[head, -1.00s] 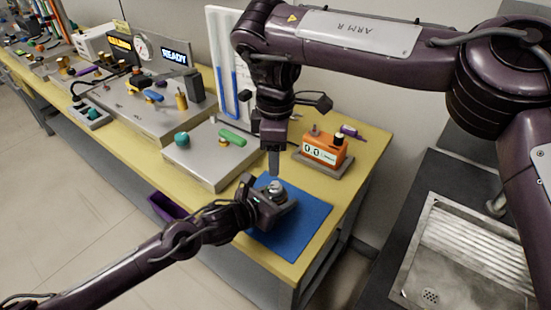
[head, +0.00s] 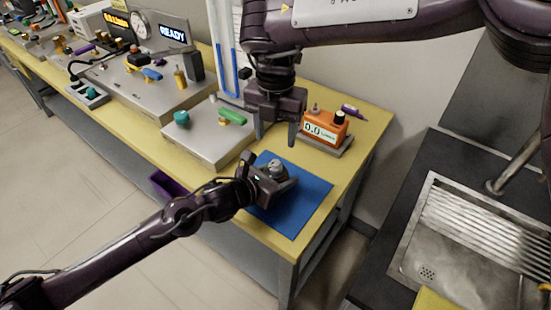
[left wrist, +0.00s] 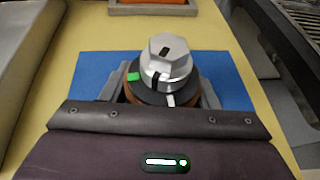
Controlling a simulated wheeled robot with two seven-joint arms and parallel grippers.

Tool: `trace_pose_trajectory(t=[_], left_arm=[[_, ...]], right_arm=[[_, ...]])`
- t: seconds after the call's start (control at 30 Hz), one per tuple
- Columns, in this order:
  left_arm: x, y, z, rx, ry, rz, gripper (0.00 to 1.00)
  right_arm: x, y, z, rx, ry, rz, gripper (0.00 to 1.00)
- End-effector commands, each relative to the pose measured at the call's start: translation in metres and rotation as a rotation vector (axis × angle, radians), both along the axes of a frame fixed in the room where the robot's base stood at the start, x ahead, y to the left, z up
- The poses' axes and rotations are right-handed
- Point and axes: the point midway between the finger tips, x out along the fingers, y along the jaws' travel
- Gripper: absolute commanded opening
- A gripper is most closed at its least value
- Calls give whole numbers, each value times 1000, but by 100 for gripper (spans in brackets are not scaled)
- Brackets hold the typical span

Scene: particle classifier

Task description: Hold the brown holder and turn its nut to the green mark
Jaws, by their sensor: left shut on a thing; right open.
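The brown holder (left wrist: 133,94) stands upright on a blue mat (head: 305,205). My left gripper (head: 274,183) is shut on it, with a finger on either side in the left wrist view. A silver hexagonal nut (left wrist: 168,58) sits on top, above a dark ring; it also shows in the head view (head: 276,166). A green mark (left wrist: 133,76) is on the ring's left side and a white mark (left wrist: 170,100) at its front. The nut's dark line points to the front, between these marks. My right gripper (head: 276,137) is open and empty, above and apart from the nut.
An orange meter (head: 325,130) stands behind the mat on the yellow bench (head: 365,150). A grey plate (head: 205,145) with a green handle lies to the left. A sink (head: 470,240) is at the right.

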Motion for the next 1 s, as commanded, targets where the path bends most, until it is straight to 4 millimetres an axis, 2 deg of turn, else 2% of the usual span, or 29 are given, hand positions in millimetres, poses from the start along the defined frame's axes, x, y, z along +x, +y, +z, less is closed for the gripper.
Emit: trace_pose_trajectory(t=[0.03, 0.2, 0.4, 0.6, 0.83, 0.87, 1.0], left_arm=[[-3, -1, -4, 4, 8, -4, 9], [-3, -1, -4, 4, 8, -4, 9], [-3, -1, -4, 4, 8, -4, 9], [-3, -1, -4, 3, 8, -4, 9], [-2, -1, -4, 4, 8, -3, 9], [-2, -1, -4, 4, 8, -3, 9], [-2, -1, -4, 4, 8, -3, 9]], right_arm=[[-1, 0, -13, -1, 6, 0, 53], [-1, 0, -47, 0, 4, -1, 53], [0, 0, -76, 0, 2, -3, 53], [0, 0, -87, 0, 1, -4, 53], [0, 0, -87, 1, 0, -4, 53], [0, 0, -87, 1, 0, -4, 52], [0, 0, -87, 1, 0, -4, 33]])
